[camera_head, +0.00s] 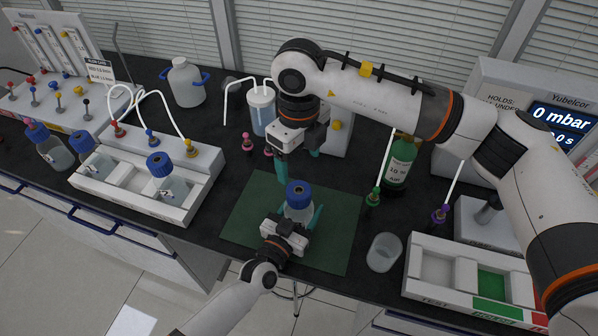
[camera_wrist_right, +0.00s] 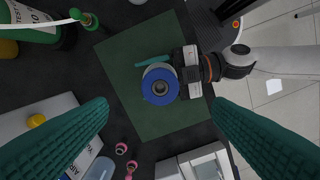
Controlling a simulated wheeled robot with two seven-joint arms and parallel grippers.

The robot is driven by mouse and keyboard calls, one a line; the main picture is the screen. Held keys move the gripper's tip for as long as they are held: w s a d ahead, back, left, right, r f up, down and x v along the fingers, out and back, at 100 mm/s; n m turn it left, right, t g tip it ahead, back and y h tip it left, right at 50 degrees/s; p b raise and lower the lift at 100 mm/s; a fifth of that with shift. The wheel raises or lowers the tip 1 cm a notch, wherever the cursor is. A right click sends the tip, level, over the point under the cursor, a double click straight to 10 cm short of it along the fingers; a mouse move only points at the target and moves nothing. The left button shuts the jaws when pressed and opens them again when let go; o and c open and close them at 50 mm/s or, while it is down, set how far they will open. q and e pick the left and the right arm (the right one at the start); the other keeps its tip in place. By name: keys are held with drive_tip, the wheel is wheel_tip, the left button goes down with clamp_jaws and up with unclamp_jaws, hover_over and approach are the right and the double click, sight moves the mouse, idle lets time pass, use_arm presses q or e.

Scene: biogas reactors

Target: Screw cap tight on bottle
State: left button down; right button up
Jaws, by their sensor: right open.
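A clear bottle (camera_head: 298,213) with a blue screw cap (camera_head: 299,190) stands over the green mat (camera_head: 340,232). The cap sits on the bottle's neck; how tight it is cannot be told. My left gripper (camera_head: 291,219) reaches in from the front with its teal fingers on both sides of the bottle, shut on it. My right gripper (camera_head: 298,169) is open and empty, pointing down just behind and above the cap. In the right wrist view the cap (camera_wrist_right: 160,85) appears from above, between and beyond the open fingers (camera_wrist_right: 161,103); it hides most of the bottle.
A white rack (camera_head: 180,212) with blue-capped bottles stands left of the mat. A green bottle (camera_head: 399,165) and a clear beaker (camera_head: 384,253) are to the right. A white tray (camera_head: 437,272) lies at the front right.

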drive_tip(key=shift+r, duration=0.6)
use_arm(q)
drive_tip(key=shift+c, duration=1.4)
unclamp_jaws()
drive_tip(key=b+v, duration=0.1)
drive_tip(key=v, duration=1.1)
use_arm(e)
drive_tip(key=shift+f, duration=0.75)
